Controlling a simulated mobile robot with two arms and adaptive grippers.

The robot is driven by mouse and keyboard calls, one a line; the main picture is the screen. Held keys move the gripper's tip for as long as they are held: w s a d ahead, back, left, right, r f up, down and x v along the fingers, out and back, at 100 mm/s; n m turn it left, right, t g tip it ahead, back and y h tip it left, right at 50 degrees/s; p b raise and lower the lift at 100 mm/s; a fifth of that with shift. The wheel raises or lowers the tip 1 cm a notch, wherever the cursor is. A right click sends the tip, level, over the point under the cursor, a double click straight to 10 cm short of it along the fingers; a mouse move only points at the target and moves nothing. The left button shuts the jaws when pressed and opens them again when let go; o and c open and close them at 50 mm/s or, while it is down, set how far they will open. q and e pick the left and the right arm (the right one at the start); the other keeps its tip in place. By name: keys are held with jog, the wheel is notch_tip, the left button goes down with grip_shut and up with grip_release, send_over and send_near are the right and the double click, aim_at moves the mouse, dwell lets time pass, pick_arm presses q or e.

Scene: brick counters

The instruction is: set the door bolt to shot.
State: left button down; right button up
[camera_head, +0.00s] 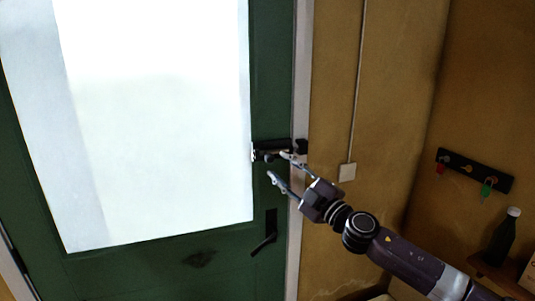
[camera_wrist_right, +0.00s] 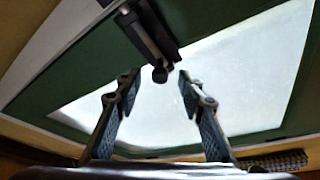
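Part of the bolt is behind a finger in the head view. My left gripper is not in view.
A door handle (camera_head: 263,243) sits lower on the door. A wall switch (camera_head: 347,172) is right of the frame. A key rack (camera_head: 475,170) hangs on the right wall, and a dark bottle (camera_head: 502,237) stands on a shelf below it.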

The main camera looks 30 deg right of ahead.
aim_at(267, 154)
jog(key=p+x, duration=0.2)
jog(key=x, duration=0.3)
jog(key=shift+r, duration=0.15)
jog(key=shift+p+x, duration=0.5)
jog(key=shift+x, duration=0.4)
